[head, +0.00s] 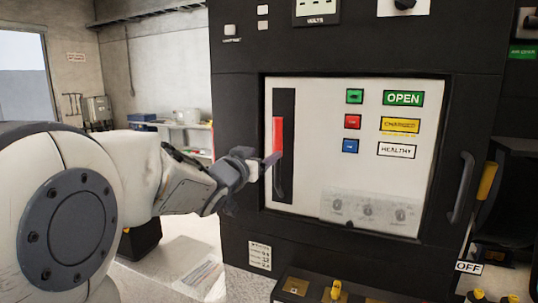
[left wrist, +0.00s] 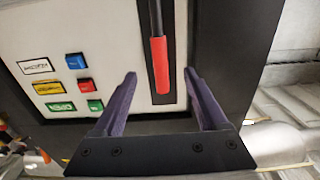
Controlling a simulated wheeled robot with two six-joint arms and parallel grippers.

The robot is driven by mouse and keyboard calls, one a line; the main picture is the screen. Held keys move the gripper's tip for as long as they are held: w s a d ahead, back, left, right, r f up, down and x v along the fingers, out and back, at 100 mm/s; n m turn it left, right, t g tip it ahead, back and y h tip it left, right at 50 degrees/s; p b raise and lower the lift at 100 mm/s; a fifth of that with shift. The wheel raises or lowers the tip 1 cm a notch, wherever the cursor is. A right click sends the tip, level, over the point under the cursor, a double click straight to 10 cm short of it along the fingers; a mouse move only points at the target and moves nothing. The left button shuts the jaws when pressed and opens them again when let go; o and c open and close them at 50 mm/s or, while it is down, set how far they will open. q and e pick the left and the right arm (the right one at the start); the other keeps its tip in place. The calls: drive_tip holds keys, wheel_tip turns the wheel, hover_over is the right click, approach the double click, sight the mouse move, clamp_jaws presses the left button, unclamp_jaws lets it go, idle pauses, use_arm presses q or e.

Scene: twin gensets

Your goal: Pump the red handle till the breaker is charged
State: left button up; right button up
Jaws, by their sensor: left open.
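The red handle (head: 277,139) is upright in a dark vertical slot at the left of the white breaker panel (head: 310,130). My left gripper (head: 264,166) is open beside the handle's lower part in the head view. In the left wrist view the red handle (left wrist: 160,64) lies ahead, in line with the space between the two open fingers (left wrist: 160,80). I cannot tell whether a finger touches it. The panel shows a green OPEN label (head: 403,98), a yellow CHARGED label (head: 400,125) and a white HEALTHY label (head: 397,150). My right gripper is not in view.
Green, red and blue buttons (head: 352,121) sit right of the slot. A dark cabinet door handle (head: 461,187) sticks out at the right. Yellow-topped controls (head: 336,290) stand below the panel. A shelf (head: 185,137) stands far back left.

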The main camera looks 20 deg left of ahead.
use_arm(q)
drive_tip(key=s+p, duration=0.2)
drive_tip(key=s, duration=0.6)
drive_tip(key=shift+f, duration=0.1)
drive_tip(key=s+d+f+m+g+b, duration=0.1)
drive_tip(key=s+d+f+g, duration=0.1)
drive_tip(key=d+f+g, duration=0.5)
drive_tip(key=s+d+f+m+g+b, duration=0.1)
drive_tip(key=s+d+f, duration=0.2)
drive_tip(key=d+f, duration=0.5)
drive_tip(key=s+d+f+m+g, duration=0.2)
drive_tip(key=s+f+g, duration=0.3)
drive_tip(key=s, duration=0.6)
drive_tip(key=s+d+f+m+g, duration=0.3)
drive_tip(key=s+f, duration=0.4)
drive_tip(key=s, duration=0.4)
drive_tip(key=shift+s+d+f+g, duration=0.15)
drive_tip(key=shift+d+f+g, duration=0.25)
drive_tip(key=shift+g, duration=0.6)
